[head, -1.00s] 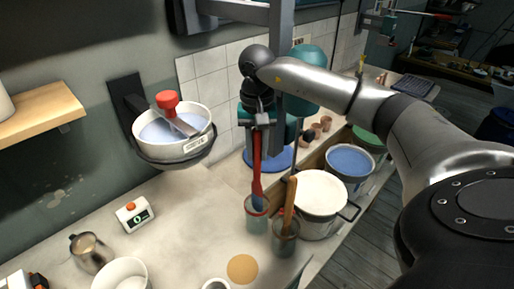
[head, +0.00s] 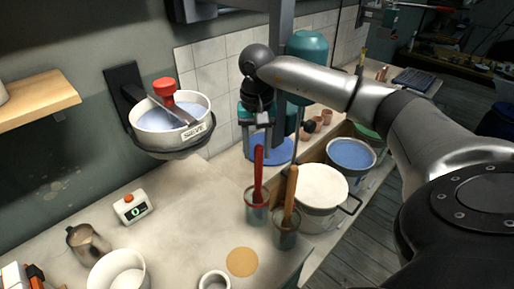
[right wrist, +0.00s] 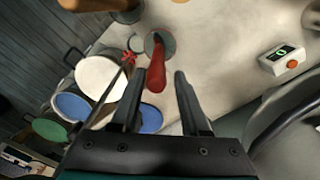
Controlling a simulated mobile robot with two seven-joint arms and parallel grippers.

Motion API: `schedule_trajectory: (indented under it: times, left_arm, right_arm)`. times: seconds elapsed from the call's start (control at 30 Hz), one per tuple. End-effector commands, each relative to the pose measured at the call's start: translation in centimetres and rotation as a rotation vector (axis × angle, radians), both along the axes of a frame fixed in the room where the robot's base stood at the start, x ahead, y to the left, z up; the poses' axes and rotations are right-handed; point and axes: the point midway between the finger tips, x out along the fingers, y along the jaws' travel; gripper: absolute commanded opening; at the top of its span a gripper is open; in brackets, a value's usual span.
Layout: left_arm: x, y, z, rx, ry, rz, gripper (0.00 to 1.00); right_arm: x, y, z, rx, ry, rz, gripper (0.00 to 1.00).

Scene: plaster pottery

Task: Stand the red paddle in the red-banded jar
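The red paddle (head: 258,178) stands nearly upright in the red-banded jar (head: 257,212), handle up, its lower end inside the jar. In the right wrist view the paddle's handle (right wrist: 156,75) points up toward the camera from the jar (right wrist: 163,38). My right gripper (head: 263,148) is directly above the jar, at the top of the handle. In the right wrist view its fingers (right wrist: 160,84) are apart, with the handle end between or just beyond them and nearer the left finger. It does not grip the paddle. My left gripper is not in view.
A second jar (head: 286,238) with a wooden-handled tool (head: 290,190) stands close beside the red-banded jar. A white-topped bucket (head: 320,188) is to the right. A wall-mounted bowl (head: 170,135) is at left. The counter near the timer (head: 132,206) is largely clear.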

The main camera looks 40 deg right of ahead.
Motion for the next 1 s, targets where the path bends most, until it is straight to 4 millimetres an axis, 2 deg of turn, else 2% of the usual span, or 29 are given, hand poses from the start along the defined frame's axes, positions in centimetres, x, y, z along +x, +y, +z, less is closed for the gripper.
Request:
schedule_trajectory:
  times: [0.03,0.13,0.37,0.5,0.67,1.0]
  left_arm:
    - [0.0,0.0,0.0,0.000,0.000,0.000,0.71]
    - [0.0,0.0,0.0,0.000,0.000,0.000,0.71]
    - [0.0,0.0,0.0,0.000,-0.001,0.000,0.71]
    - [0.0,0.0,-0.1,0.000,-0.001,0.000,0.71]
    - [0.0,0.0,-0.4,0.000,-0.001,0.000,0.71]
    - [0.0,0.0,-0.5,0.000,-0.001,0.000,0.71]
  right_arm:
    - [0.0,0.0,0.0,0.000,0.000,0.000,0.52]
    - [0.0,0.0,0.0,0.000,0.000,0.000,0.62]
    - [0.0,0.0,0.0,0.000,0.000,0.000,0.62]
    - [0.1,0.0,0.8,0.000,-0.003,0.000,0.62]
    - [0.1,0.0,3.5,0.001,-0.007,0.000,0.62]
    - [0.1,0.0,11.0,0.000,-0.004,0.000,0.62]
